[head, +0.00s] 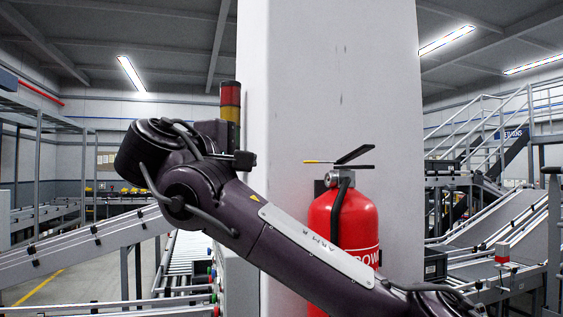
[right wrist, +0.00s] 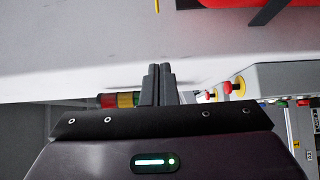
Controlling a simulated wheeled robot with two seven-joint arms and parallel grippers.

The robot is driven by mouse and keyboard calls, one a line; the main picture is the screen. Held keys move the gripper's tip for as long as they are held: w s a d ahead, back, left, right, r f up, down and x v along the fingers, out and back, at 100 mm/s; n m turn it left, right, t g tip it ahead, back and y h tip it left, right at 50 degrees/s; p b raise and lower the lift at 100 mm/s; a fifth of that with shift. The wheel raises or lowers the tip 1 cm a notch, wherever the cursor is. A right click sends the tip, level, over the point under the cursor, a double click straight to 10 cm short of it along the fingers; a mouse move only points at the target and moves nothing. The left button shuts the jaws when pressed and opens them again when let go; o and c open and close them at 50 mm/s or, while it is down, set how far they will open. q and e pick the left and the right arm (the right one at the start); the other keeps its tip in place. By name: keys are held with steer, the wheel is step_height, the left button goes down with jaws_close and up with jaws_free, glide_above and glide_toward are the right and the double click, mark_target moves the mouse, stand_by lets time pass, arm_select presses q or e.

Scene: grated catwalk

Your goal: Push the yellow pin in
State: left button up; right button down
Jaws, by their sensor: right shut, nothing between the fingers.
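The yellow pin (head: 318,162) is a thin yellow-tipped rod. It sticks out to the left from the black handle (head: 355,154) of a red fire extinguisher (head: 343,222) in front of a white pillar. In the right wrist view the pin's yellow end (right wrist: 156,6) shows at the top edge, with the red extinguisher body (right wrist: 290,18) to its right. My right gripper (right wrist: 157,72) is shut and empty, and the pin is beyond its fingertips, apart from them. In the head view my right gripper (head: 246,160) is left of the pin, with a clear gap. My left gripper is out of view.
The white pillar (head: 325,70) rises behind the extinguisher. A red and yellow stack light (head: 230,100) stands left behind my gripper. Conveyors (head: 85,240) run at the left, and stairs with railings (head: 500,130) stand at the right. Space around the pin's tip is free.

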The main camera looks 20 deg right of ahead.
mark_target(304, 162)
steer(key=s+d+p+x, duration=0.2)
steer(key=p+x, duration=0.6)
steer(key=x, duration=0.4)
steer(key=shift+w+d, duration=0.25)
steer(key=shift+d, duration=0.15)
steer(key=shift+w, duration=0.1)
steer(key=d+b, duration=0.2)
steer(key=d, duration=0.1)
steer(key=shift+b, duration=0.3)
